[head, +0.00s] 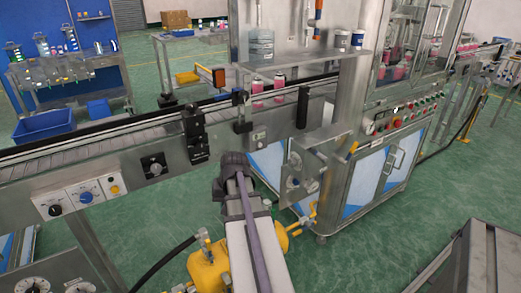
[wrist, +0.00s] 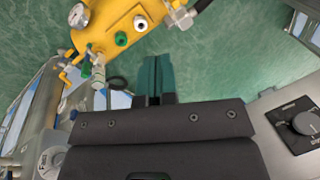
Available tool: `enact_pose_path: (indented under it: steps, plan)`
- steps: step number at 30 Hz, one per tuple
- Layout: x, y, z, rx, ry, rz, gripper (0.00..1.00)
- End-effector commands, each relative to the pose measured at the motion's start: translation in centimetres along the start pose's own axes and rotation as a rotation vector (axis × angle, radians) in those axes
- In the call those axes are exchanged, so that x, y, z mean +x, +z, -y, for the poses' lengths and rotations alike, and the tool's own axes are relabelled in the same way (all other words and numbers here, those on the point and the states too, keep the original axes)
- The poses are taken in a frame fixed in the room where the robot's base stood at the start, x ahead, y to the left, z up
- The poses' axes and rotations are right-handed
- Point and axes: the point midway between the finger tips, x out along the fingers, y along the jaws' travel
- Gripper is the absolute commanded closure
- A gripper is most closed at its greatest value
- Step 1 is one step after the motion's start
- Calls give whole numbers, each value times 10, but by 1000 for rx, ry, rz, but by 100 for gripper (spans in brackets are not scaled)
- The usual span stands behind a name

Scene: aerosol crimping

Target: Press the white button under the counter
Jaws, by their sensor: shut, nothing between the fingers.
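My gripper (wrist: 155,72) shows in the wrist view with its teal fingers together and nothing between them. They are over the green floor, beside a yellow tank. In the head view the dark end of my arm (head: 232,165) is in front of the conveyor, and the fingers cannot be made out. A control panel (head: 401,115) with a small dark display (head: 380,115) and a row of small coloured buttons is on the machine at the right, well apart from my gripper. The buttons are too small to tell which is the white one under the counter.
The conveyor's side (head: 130,177) runs across behind my arm. A white panel (head: 84,197) with knobs is at the left. The yellow tank (wrist: 115,30) with fittings is close to my gripper. A black knob (wrist: 304,123) is at the wrist view's right. Green floor is open in front.

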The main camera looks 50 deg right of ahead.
Motion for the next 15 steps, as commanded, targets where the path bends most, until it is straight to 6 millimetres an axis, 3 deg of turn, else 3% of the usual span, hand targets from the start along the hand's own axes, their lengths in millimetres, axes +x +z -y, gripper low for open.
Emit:
enact_pose_path:
  steps: [1, 9, 12, 15]
  plan:
    - [-1, -18, -24, 57, -28, -23, 100]
    - [-28, -82, -140, 321, -215, -182, 100]
    - [-42, -103, -181, 405, -293, -254, 100]
    - [-56, -126, -210, 468, -376, -326, 100]
